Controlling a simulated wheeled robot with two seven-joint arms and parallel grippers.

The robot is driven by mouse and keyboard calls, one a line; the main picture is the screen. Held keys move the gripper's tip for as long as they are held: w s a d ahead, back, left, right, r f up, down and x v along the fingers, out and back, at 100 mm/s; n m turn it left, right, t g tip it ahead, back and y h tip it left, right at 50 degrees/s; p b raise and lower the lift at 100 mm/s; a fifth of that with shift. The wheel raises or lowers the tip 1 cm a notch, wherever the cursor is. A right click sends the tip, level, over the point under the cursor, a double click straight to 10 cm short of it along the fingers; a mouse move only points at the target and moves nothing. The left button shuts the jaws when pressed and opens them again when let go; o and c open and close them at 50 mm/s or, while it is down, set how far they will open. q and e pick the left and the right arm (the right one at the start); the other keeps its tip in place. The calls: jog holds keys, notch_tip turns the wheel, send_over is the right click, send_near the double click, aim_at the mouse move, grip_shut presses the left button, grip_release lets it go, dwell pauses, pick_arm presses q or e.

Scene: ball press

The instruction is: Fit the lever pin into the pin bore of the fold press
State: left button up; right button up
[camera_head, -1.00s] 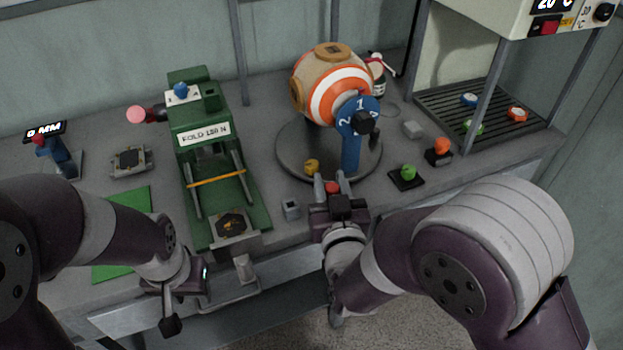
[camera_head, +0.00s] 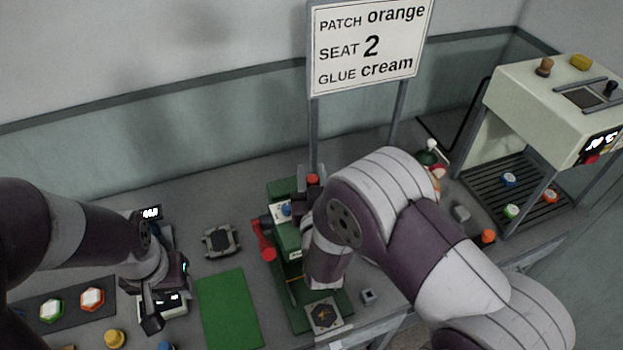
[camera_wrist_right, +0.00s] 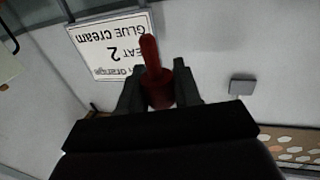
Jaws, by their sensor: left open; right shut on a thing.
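The green fold press (camera_head: 284,190) stands mid-table in the head view, partly covered by my right arm. Its red lever (camera_head: 262,240) sticks out at its left side, ending in a red knob. My right gripper (camera_head: 312,188) is at the upper part of the press, shut on the red lever pin (camera_head: 313,179). The right wrist view shows the pin (camera_wrist_right: 155,75) between the two fingers, its narrow end pointing away from the palm. The pin bore is not visible, and I cannot tell whether pin and press touch. My left gripper (camera_head: 168,300) is open and empty at the left.
A sign (camera_head: 368,45) stands behind the press. A green mat (camera_head: 228,308) and a small grey fixture (camera_head: 221,240) lie left of it. A dark tray (camera_head: 65,306) with coloured pieces is at far left. A cream machine (camera_head: 545,100) stands at right. My right arm hides the ball.

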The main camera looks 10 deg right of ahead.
jog(key=shift+s+d+r, duration=0.1)
jog(key=shift+d+r, duration=0.05)
jog(key=shift+d, duration=0.05)
jog(key=shift+s+d, duration=0.35)
jog(key=shift+d, duration=0.05)
notch_tip(320, 180, down, 5)
jog(key=b, duration=0.5)
pick_arm(q)
jog(key=f, duration=0.3)
jog(key=d+f, duration=0.1)
jog(key=f, duration=0.1)
jog(key=shift+s+f+b, duration=0.15)
jog(key=shift+s+b, duration=0.15)
pick_arm(e)
jog(key=shift+w+a+f, duration=0.1)
jog(key=shift+a+f, duration=0.05)
jog(key=shift+f, duration=0.2)
pick_arm(q)
jog(key=shift+f, duration=0.1)
jog(key=shift+f+b, duration=0.15)
jog(key=shift+b, duration=0.15)
